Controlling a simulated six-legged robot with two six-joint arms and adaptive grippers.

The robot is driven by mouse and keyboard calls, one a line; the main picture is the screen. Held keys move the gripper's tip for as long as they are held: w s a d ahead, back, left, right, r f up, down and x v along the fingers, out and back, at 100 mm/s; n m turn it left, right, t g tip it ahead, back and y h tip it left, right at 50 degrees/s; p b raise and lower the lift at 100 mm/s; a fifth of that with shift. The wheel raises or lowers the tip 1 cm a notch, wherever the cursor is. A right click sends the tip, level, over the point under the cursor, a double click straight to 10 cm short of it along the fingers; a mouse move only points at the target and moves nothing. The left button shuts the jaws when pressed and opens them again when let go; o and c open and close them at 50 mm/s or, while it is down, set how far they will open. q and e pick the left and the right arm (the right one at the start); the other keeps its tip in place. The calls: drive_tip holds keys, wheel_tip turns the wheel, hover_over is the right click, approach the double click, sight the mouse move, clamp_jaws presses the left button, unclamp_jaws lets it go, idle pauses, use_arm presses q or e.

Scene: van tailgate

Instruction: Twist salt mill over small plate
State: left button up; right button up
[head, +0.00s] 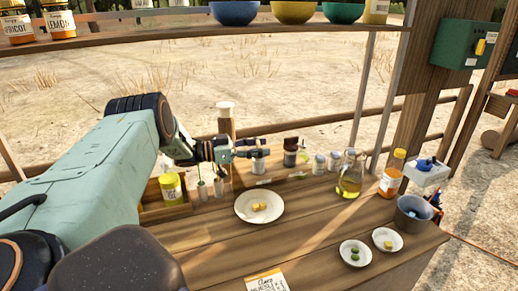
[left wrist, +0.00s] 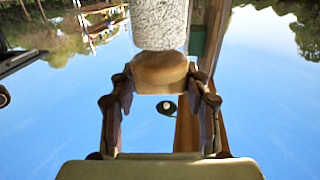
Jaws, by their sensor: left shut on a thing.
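My left gripper (head: 262,150) is shut on the salt mill (head: 259,164), behind the large white plate. In the left wrist view the fingers (left wrist: 160,105) are on both sides of the mill's wooden cap (left wrist: 159,72), with the clear body (left wrist: 159,22) full of white grains beyond it. I cannot tell if the mill's base touches the counter. Two small white plates stand at the front right: one with green pieces (head: 345,258), one with yellow pieces (head: 398,246). The larger plate (head: 243,212) holds yellow pieces. My right gripper is not in view.
On the wooden counter (head: 310,240) stand a dark bottle (head: 290,152), two small jars, an oil flask (head: 351,182), an orange bottle (head: 391,173) and a grey pot (head: 410,213). A yellow-labelled jar (head: 171,188) is at left. A shelf with bowls crosses above. The front middle is fairly clear.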

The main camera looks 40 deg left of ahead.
sight(259, 143)
use_arm(q)
drive_tip(key=shift+w+a+r, duration=0.1)
drive_tip(key=shift+r, duration=0.15)
drive_tip(key=o, duration=1.2)
drive_tip(key=shift+f, duration=0.1)
drive_tip(key=shift+r, duration=5)
